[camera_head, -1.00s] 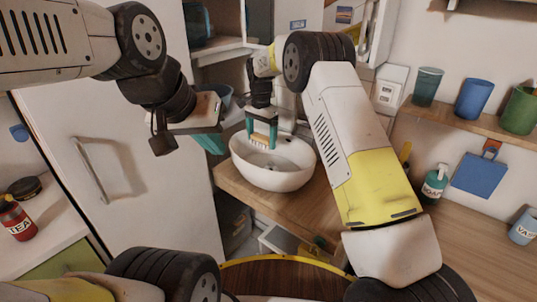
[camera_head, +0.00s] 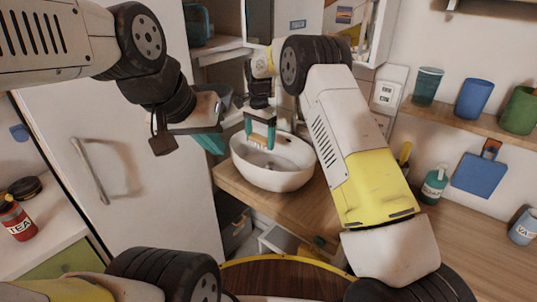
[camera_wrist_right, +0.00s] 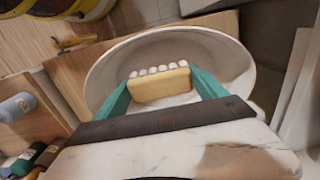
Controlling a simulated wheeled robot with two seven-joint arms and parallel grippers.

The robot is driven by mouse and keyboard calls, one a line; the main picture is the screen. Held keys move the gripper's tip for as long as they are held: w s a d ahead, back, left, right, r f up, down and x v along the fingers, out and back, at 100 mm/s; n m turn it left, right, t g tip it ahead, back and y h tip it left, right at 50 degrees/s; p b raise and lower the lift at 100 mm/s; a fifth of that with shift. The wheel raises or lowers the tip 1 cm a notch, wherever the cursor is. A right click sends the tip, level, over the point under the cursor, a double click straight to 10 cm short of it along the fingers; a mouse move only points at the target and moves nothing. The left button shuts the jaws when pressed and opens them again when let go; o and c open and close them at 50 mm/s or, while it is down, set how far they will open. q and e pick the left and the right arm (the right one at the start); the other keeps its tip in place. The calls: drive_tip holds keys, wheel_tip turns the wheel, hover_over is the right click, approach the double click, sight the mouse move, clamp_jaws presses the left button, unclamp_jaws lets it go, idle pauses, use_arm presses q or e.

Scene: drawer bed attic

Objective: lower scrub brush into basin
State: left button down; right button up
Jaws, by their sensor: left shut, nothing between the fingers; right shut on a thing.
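The white basin (camera_head: 290,177) stands on a wooden counter; it also shows in the right wrist view (camera_wrist_right: 105,75). My right gripper (camera_head: 259,136), with teal fingers, is above the basin's back left part. It is shut on the scrub brush, whose tan block (camera_wrist_right: 160,85) with a row of white bristle tufts shows between the fingers in the right wrist view. In the head view the brush (camera_head: 257,139) is small and partly hidden by the fingers. It is over the basin opening; I cannot tell whether it touches the basin. My left gripper (camera_head: 211,142) is shut and empty, left of the basin.
The wooden counter (camera_head: 252,199) carries the basin. A shelf on the right holds a teal cup (camera_head: 427,86), a blue cup (camera_head: 473,98) and a green mug (camera_head: 520,110). A soap bottle (camera_head: 433,185) stands below. A white cabinet door (camera_head: 140,180) fills the left.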

drive_tip(key=shift+f, duration=5.2)
drive_tip(key=shift+f, duration=2.45)
drive_tip(key=o, duration=1.4)
drive_tip(key=s+d+r+n+t+y, duration=0.15)
drive_tip(key=d+r, duration=0.25)
drive_tip(key=r, duration=0.7)
drive_tip(key=s+d+r, duration=0.2)
drive_tip(key=d+r, duration=0.2)
drive_tip(key=r, duration=0.8)
drive_tip(key=s+d+r+n+t, duration=0.1)
drive_tip(key=s+d+r+n, duration=0.1)
drive_tip(key=s+d+r, duration=0.8)
drive_tip(key=s+d+r+n+t, duration=0.1)
drive_tip(key=s+d, duration=0.1)
drive_tip(key=s, duration=0.5)
drive_tip(key=s+d+r+n+t, duration=0.1)
drive_tip(key=s+d, duration=0.1)
drive_tip(key=s, duration=0.6)
drive_tip(key=s+d+r+n+t, duration=0.1)
drive_tip(key=s+d, duration=0.1)
drive_tip(key=s, duration=0.6)
drive_tip(key=shift+s+d+n+t+y, duration=0.15)
drive_tip(key=shift+s+n+t+y, duration=0.1)
drive_tip(key=shift+n+t+y, duration=0.1)
